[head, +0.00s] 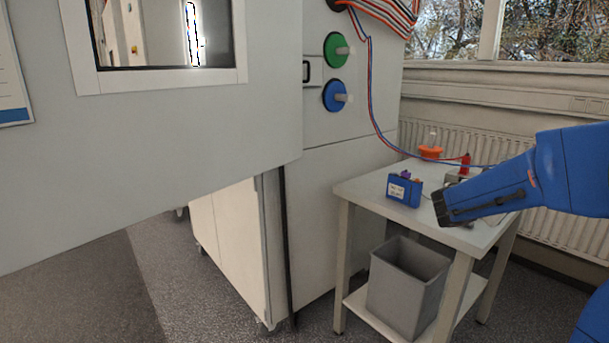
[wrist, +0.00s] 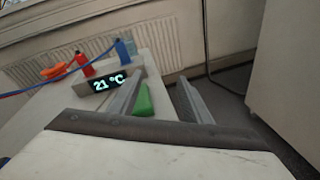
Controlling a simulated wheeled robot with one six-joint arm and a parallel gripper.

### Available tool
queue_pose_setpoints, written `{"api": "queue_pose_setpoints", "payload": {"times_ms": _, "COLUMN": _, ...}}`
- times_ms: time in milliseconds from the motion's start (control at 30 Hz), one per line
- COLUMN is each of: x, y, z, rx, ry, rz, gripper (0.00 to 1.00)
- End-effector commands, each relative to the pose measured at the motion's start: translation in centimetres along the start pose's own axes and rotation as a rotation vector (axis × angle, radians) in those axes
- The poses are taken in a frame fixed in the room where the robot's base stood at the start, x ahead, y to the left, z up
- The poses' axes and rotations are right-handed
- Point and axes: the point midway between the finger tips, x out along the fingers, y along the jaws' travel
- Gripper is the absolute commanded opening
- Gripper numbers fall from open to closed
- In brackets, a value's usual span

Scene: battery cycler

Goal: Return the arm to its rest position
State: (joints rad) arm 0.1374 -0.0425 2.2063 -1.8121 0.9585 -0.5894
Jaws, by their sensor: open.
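My gripper (wrist: 161,82) shows in the wrist view with its two grey fingers spread apart. Nothing is held between them. A green object (wrist: 143,101) lies on the table beyond, beside the left finger in the picture. In the head view my blue arm (head: 535,178) reaches in from the right edge. Its dark end is over the right part of the white table (head: 360,187). The fingers cannot be made out there.
A blue battery-like block (head: 404,191) and an orange-based item (head: 431,152) are on the table. A display (wrist: 105,82) reads 21 °C. Red and blue leads run from the cabinet (head: 345,190) to the table. A grey bin (head: 408,290) stands below. A large door panel (head: 150,150) fills the left.

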Motion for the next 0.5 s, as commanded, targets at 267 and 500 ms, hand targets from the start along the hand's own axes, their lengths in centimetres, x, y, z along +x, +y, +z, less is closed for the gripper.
{"api": "queue_pose_setpoints", "payload": {"times_ms": 267, "x": -7.6, "y": -9.3, "z": -0.4, "rx": 0.468, "ry": 0.165, "rz": -0.235, "gripper": 0.45}}
{"api": "queue_pose_setpoints", "payload": {"times_ms": 500, "x": -15.2, "y": -15.6, "z": -3.4, "rx": 0.857, "ry": 0.321, "rz": -0.453, "gripper": 0.45}}
